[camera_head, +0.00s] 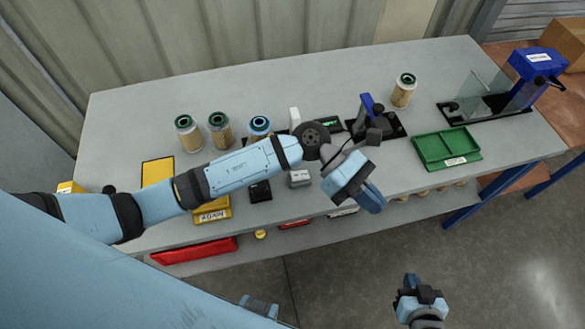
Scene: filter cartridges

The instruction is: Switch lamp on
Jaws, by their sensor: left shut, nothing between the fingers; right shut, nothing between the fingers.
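No lamp can be told for sure. A small grey box (299,178) sits near the table's front edge, just left of my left gripper; it may be a switch, but its details are too small to read. My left gripper (371,199) is shut and empty, above the front edge of the grey table (120,112). My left arm crosses the table and hides part of its middle. My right gripper (411,281) is shut and empty, low in front of the table over the floor.
Filter cartridges with green tops (220,130) and a blue top (259,127) stand at the back left. Another cartridge (403,91) stands farther right. A black fixture with a blue part (367,104), a green tray (445,148) and a blue machine with clear panels (537,65) occupy the right.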

